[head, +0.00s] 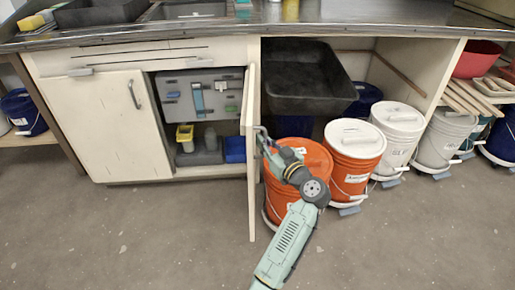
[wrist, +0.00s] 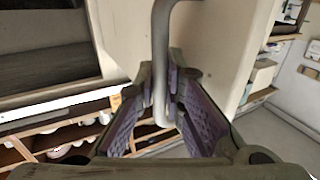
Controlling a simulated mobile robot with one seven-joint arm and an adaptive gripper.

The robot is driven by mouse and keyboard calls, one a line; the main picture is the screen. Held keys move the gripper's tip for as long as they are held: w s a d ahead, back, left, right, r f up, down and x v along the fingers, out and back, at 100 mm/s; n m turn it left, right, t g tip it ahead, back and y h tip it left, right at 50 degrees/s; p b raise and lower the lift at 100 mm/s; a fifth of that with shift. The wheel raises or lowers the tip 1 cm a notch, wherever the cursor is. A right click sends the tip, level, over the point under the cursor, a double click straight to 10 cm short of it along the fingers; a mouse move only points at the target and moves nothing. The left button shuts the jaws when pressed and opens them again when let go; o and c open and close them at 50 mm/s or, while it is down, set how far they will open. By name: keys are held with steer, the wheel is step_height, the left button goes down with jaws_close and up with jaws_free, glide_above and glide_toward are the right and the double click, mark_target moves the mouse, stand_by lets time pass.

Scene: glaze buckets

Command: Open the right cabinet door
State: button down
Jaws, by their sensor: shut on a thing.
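The right cabinet door (head: 249,150) stands swung out from the cabinet, seen nearly edge-on in the head view. The cabinet behind it is open, with its inside (head: 207,120) showing. My gripper (head: 262,135) is at the outer face of this door, at its handle. In the wrist view the metal bar handle (wrist: 160,60) runs down between the two purple-padded fingers of my gripper (wrist: 165,110), which are shut on it. The door's pale panel (wrist: 220,45) shows behind the handle. The left cabinet door (head: 105,120) is shut, with its own handle (head: 134,94).
An orange bucket (head: 285,185) stands close to the right of the door and my arm. A second orange bucket (head: 353,155) and white buckets (head: 398,128) stand further right. A black basin (head: 308,80) hangs above. The floor (head: 150,230) in front of the cabinet is clear.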

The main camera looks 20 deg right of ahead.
steer(key=shift+d+y, duration=0.3)
steer(key=shift+d, duration=0.15)
steer(key=c, duration=1.7)
jaws_free()
steer(key=v, duration=0.7)
steer(key=shift+s, duration=0.3)
